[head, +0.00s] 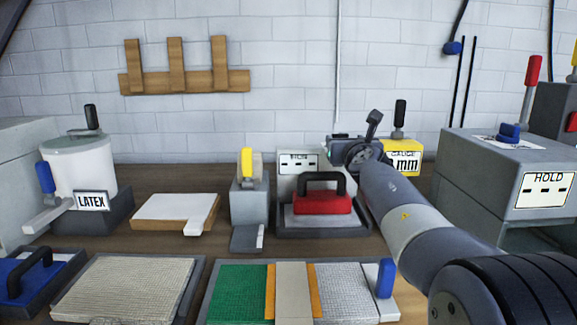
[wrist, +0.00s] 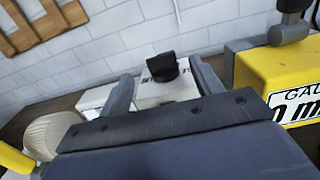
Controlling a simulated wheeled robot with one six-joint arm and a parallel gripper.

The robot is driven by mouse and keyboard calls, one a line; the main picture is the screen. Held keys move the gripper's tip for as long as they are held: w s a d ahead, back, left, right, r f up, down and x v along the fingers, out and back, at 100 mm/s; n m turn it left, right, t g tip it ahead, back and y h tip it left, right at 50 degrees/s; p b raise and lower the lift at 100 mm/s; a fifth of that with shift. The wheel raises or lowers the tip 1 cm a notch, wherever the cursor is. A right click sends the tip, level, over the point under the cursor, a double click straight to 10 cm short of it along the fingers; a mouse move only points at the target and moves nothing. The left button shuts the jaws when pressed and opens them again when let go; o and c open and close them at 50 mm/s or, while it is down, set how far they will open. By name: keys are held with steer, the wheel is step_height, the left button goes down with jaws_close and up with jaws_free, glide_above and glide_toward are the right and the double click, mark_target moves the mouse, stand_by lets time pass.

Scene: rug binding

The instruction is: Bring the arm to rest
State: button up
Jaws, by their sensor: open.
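My arm reaches in from the lower right of the head view to the back of the bench. Beyond the fingers is a pale box with a black knob (wrist: 163,67). The yellow gauge block is close on the right of the wrist view. My wrist hides part of the gauge block in the head view.
A red-based handled block (head: 322,202) sits in a tray below my forearm. A grey HOLD box (head: 510,175) stands close to the right. The LATEX pot (head: 78,168) is at left. A rug sample (head: 240,292) lies in front. Wooden pegs (head: 176,80) hang on the wall.

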mark_target(341, 134)
steer(key=w+p, duration=0.2)
steer(key=w, duration=0.5)
steer(key=shift+a, duration=0.1)
steer(key=shift+s, duration=0.15)
steer(key=s+b, duration=0.3)
steer(key=s, duration=0.8)
steer(key=w+p, duration=0.3)
steer(key=w, duration=0.7)
steer(key=shift+w+r, duration=0.1)
steer(key=shift+w, duration=0.25)
steer(key=shift+w+r+p, duration=0.15)
steer(key=shift+w+p, duration=0.2)
steer(key=shift+p, duration=0.1)
steer(key=shift+s+m+h+p, duration=0.15)
steer(key=shift+m+h+p, duration=0.25)
steer(key=shift+p, duration=0.55)
steer(key=shift+h+p, duration=0.4)
steer(key=shift+p, duration=0.45)
steer(key=m+h+p, duration=0.2)
steer(key=h+p, duration=0.1)
steer(key=p, duration=0.3)
steer(key=m+g+h+p, duration=0.1)
steer(key=m+h+p, duration=0.1)
steer(key=p, duration=0.5)
steer(key=shift+h+p, duration=0.3)
steer(key=shift+h, duration=0.1)
